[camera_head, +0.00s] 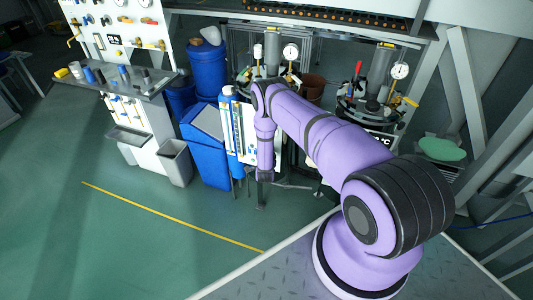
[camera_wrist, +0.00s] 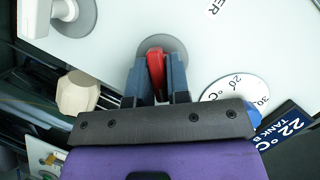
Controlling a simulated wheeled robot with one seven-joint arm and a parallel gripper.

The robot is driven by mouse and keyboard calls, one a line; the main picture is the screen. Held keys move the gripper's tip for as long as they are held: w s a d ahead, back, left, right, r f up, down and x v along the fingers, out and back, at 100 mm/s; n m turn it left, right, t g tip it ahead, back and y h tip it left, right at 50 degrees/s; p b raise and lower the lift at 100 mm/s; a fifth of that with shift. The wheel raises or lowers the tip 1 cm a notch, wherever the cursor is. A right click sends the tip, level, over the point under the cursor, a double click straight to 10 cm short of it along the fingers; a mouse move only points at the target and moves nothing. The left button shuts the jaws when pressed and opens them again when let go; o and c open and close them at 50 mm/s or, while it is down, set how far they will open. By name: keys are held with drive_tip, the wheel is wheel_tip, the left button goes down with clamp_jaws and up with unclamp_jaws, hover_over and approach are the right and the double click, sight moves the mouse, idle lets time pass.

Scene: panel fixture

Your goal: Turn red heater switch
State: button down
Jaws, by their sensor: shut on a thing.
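The red heater switch (camera_wrist: 156,72) sits on a round grey base on a white panel (camera_wrist: 110,42), in the wrist view. My gripper (camera_wrist: 157,75) is shut on it, with one finger on each side of the red lever. The fingers hide the lower part of the switch. In the head view my purple arm reaches toward the panel fixture, and its gripper end (camera_head: 263,190) hangs in front of the white panel there. The switch cannot be made out in the head view.
A dial with numbers (camera_wrist: 238,95) and a dark "22°C TANK B" display (camera_wrist: 290,128) lie right of the switch. A beige knob (camera_wrist: 77,92) is at left. In the head view, blue bins (camera_head: 205,150) stand left of the arm, and tanks with gauges stand behind. The green floor at left is clear.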

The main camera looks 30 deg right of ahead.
drive_tip(key=m+t, duration=0.1)
drive_tip(key=m, duration=0.2)
drive_tip(key=shift+s+f+t, duration=0.1)
drive_tip(key=shift+f+t, duration=0.05)
drive_tip(key=shift+t, duration=0.15)
drive_tip(key=m+t, duration=0.1)
drive_tip(key=m, duration=0.2)
drive_tip(key=shift+m+t, duration=0.3)
drive_tip(key=shift+m, duration=0.1)
drive_tip(key=c, duration=1.2)
unclamp_jaws()
drive_tip(key=shift+o, duration=0.2)
drive_tip(key=v, duration=1)
drive_tip(key=shift+s+a, duration=0.2)
drive_tip(key=shift+s, duration=0.15)
drive_tip(key=shift+w+f, duration=0.1)
